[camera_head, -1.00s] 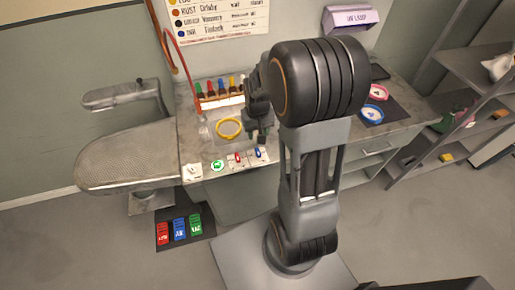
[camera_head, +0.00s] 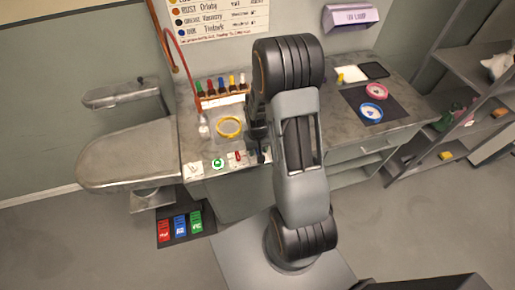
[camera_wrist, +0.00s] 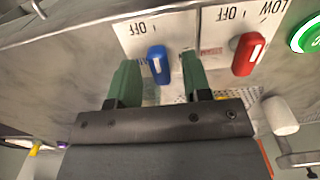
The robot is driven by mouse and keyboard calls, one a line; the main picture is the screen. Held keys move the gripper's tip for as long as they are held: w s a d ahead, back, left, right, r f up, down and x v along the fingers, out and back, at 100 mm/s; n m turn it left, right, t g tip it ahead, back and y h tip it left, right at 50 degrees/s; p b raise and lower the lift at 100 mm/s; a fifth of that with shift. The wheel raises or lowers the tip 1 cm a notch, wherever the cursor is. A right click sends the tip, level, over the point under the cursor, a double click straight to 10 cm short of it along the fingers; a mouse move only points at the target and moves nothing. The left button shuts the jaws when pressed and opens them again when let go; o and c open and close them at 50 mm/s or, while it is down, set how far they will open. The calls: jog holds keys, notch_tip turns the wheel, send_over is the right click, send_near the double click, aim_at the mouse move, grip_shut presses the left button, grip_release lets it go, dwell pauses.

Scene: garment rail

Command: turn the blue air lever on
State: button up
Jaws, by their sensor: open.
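The blue lever (camera_wrist: 157,65) stands on a white plate marked OFF (camera_wrist: 142,29) in the wrist view. The label appears upside down there. My gripper (camera_wrist: 158,80) is open, with one green finger on each side of the blue lever. I cannot tell whether either finger touches it. A red lever (camera_wrist: 247,54) on its own OFF plate is to the right, outside the fingers. In the head view my gripper hangs over the counter's front edge, and the blue lever is mostly hidden behind it.
A green round button (camera_wrist: 308,36) lies beyond the red lever; it also shows in the head view (camera_head: 217,163). A yellow ring (camera_head: 229,127) and a rack of coloured bottles (camera_head: 222,100) sit behind on the counter. An ironing board (camera_head: 125,160) extends left.

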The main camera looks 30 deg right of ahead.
grip_shut()
dwell(0.3)
jog(key=m+b, duration=0.2)
jog(key=m, duration=0.1)
jog(key=shift+f, duration=0.1)
jog(key=m+b, duration=0.2)
jog(key=m, duration=0.4)
jog(key=m+b, duration=0.1)
jog(key=m, duration=0.3)
jog(key=shift+b, duration=0.3)
jog(key=m+b, duration=0.1)
jog(key=m, duration=0.3)
jog(key=shift+m, duration=0.6)
